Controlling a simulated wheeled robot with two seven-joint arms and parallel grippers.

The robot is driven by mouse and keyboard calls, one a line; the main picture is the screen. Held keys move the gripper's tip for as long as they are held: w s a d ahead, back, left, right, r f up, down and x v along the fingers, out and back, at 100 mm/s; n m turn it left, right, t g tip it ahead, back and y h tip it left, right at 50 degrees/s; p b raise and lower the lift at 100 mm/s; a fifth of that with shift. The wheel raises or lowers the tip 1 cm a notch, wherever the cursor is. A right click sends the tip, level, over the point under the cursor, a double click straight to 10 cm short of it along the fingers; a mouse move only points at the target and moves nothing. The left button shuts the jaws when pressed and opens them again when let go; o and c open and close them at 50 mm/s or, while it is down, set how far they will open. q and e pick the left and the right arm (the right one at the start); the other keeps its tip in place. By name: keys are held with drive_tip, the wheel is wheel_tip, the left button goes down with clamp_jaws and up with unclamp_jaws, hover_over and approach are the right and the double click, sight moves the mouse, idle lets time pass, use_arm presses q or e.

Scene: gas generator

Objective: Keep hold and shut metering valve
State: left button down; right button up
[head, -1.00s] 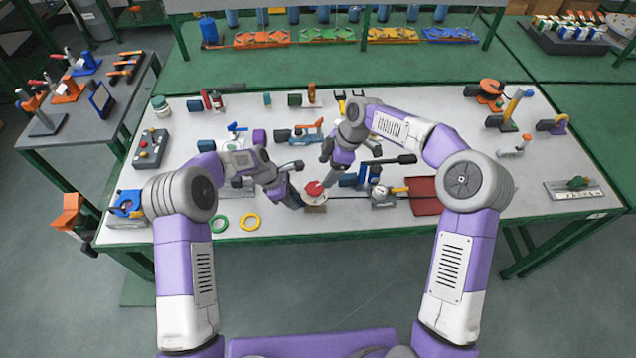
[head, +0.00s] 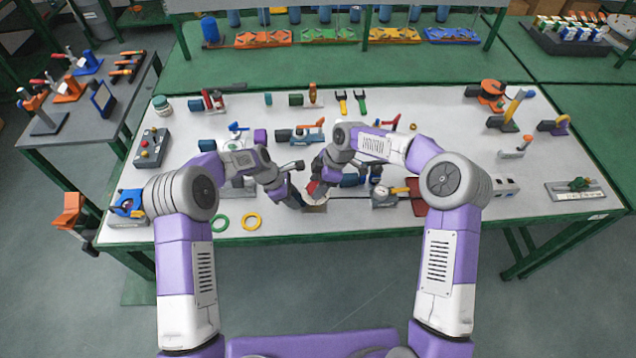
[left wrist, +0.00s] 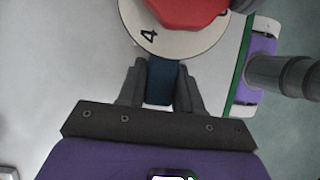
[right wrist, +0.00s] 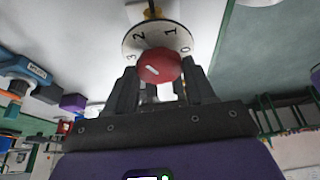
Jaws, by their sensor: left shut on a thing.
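The metering valve has a red knob (head: 313,187) over a white numbered dial (left wrist: 165,40) and a blue body (left wrist: 160,84). My left gripper (left wrist: 161,76) is shut on the blue body just below the dial, beside the digit 4. My right gripper (right wrist: 160,70) is open, with its fingers apart on either side of the red knob (right wrist: 158,66). The knob bears a short white mark. The dial shows 1, 2 and 3 behind it in the right wrist view. Whether the right fingers touch the knob, I cannot tell. In the head view, both grippers partly hide the valve.
Green (head: 219,224) and yellow (head: 251,221) rings lie near the table's front edge. Several tools stand behind. The table's right middle is mostly clear.

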drive_tip(key=c, duration=0.5)
drive_tip(key=m+t, duration=0.1)
drive_tip(key=m, duration=0.3)
drive_tip(key=shift+s, duration=0.15)
drive_tip(key=m+t+h, duration=0.1)
drive_tip(key=m, duration=0.2)
drive_tip(key=shift+s+a+m+t, duration=0.1)
drive_tip(key=shift+m+t, duration=0.2)
drive_tip(key=shift+t, duration=0.1)
drive_tip(key=m, duration=0.2)
drive_tip(key=m+t+h, duration=0.1)
drive_tip(key=m, duration=0.2)
drive_tip(key=shift+s+a, duration=0.1)
drive_tip(key=shift+a, duration=0.1)
drive_tip(key=m+h, duration=0.1)
drive_tip(key=m, duration=0.1)
drive_tip(key=m+h, duration=0.1)
drive_tip(key=m, duration=0.2)
drive_tip(key=shift+t, duration=0.3)
